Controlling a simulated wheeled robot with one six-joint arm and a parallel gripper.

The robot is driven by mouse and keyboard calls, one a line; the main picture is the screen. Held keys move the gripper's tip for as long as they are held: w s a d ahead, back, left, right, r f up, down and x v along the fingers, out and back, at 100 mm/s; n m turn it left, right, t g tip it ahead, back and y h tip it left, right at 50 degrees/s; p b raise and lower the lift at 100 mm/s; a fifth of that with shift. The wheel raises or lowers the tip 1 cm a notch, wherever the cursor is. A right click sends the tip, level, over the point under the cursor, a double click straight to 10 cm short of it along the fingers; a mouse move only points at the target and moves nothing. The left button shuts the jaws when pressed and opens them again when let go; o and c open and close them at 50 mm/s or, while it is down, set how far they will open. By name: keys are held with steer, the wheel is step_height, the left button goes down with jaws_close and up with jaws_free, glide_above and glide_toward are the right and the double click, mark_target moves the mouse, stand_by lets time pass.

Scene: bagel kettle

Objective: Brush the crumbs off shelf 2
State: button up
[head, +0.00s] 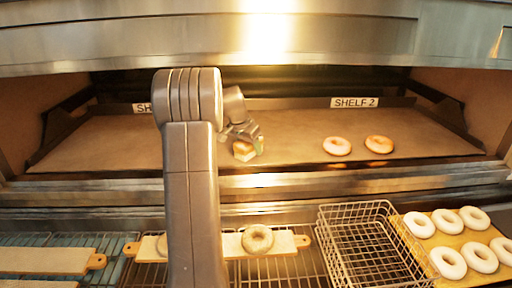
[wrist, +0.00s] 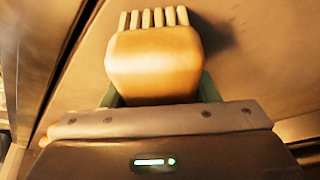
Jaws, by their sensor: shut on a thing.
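Shelf 2 (head: 290,122) is the wide brown oven shelf, with a "SHELF 2" label (head: 355,102) at its back right. My gripper (head: 246,140) is over the middle of the oven floor, left of the label. It is shut on a brush (head: 244,152). In the wrist view the brush (wrist: 155,62) shows a rounded wooden block with pale bristles pointing away, between the green fingers. I cannot tell whether the bristles touch the shelf. No crumbs can be made out on it.
Two bagels (head: 337,146) (head: 379,144) lie on the shelf, right of my gripper. A wire basket (head: 365,245) and a board of white rings (head: 425,258) stand below at right. Wooden boards (head: 285,243) lie on the lower rack, one bearing a bagel (head: 257,239).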

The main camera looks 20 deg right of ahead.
mark_target(229, 153)
steer(key=shift+w+a+f+b, duration=0.15)
steer(key=shift+w+a, duration=0.2)
steer(key=shift+a, duration=1)
steer(key=shift+w+a+r+b, duration=0.1)
steer(key=shift+w+a, duration=0.3)
steer(key=shift+a, duration=0.95)
steer(key=shift+w+a+f+b, duration=0.15)
steer(key=shift+w+a, duration=0.2)
steer(key=shift+a, duration=1)
steer(key=shift+r, duration=0.1)
steer(key=shift+r, duration=0.1)
step_height(229, 153, up, 6)
steer(key=p, duration=0.4)
steer(key=shift+r, duration=1.45)
